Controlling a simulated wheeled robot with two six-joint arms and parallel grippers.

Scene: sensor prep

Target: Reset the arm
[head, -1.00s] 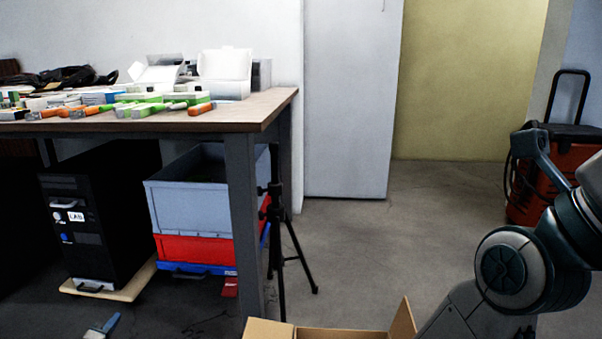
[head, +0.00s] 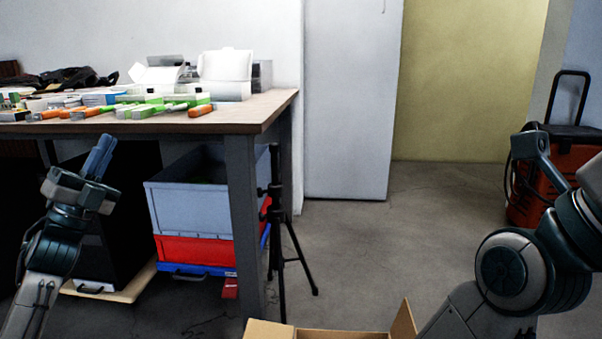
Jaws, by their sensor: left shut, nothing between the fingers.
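My left arm rises from the lower left of the head view. Its gripper (head: 99,157) is shut and empty, with its fingers pointing up, in front of the table's lower left part and the black computer case (head: 118,240). My right arm stands at the right edge of the view. Its links show, but I cannot make out its gripper's fingers.
A table (head: 270,108) at the left bears several green and orange tools and open white boxes (head: 225,75). Beneath it are stacked crates (head: 190,208) and a black tripod (head: 276,220). An open cardboard box (head: 345,335) is at the bottom. Floor is clear centre right.

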